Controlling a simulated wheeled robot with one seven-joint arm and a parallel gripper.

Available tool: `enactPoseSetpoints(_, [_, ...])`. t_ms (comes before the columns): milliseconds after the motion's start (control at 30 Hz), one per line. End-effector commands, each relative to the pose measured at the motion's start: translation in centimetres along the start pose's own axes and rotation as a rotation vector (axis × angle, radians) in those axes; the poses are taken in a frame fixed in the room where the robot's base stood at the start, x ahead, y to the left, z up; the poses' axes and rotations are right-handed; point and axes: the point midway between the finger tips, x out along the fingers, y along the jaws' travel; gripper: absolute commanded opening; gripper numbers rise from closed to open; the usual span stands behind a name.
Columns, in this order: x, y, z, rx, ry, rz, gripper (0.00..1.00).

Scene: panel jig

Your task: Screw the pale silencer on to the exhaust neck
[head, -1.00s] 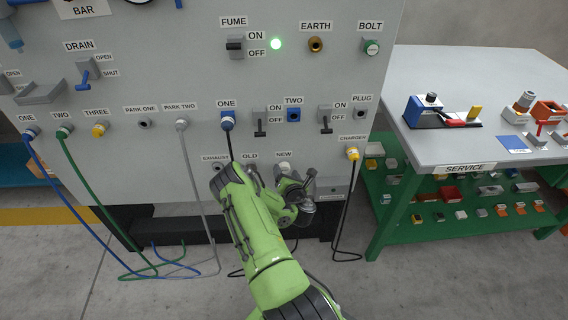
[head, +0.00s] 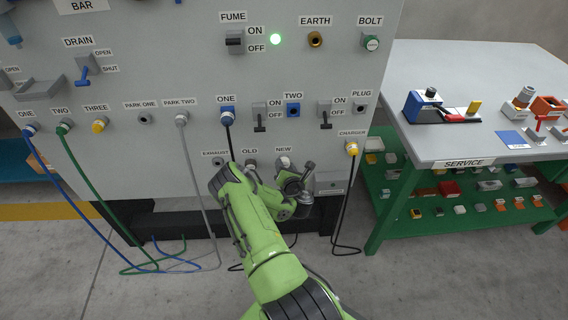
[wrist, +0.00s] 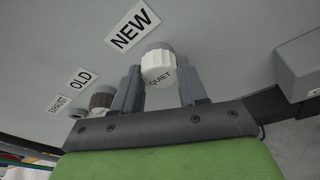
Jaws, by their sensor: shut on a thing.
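The pale silencer (wrist: 158,68) is a white ribbed cap marked QUIET, under the NEW label in the wrist view. It sits at a grey round holder on the panel; it also shows in the head view (head: 283,162). My gripper (wrist: 160,85) is shut on it, one grey finger on each side. In the head view my gripper (head: 292,184) is low in front of the panel, its fingertips hard to make out. The exhaust neck (head: 218,161) is a small grey fitting under the EXHAUST label, left of OLD. A darker brown-grey silencer (wrist: 102,97) sits at OLD.
A grey box (wrist: 302,62) juts from the panel right of NEW. A black cable hangs from the yellow charger plug (head: 352,148); grey, green and blue hoses hang at left. The service bench (head: 465,100) stands to the right.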

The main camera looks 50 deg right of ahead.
Motion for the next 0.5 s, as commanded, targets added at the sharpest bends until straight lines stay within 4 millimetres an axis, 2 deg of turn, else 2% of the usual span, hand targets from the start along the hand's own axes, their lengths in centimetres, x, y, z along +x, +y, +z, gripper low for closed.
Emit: enactPoseSetpoints(500, [-0.83, -0.07, -0.29, 0.001, -0.001, -0.001, 0.05])
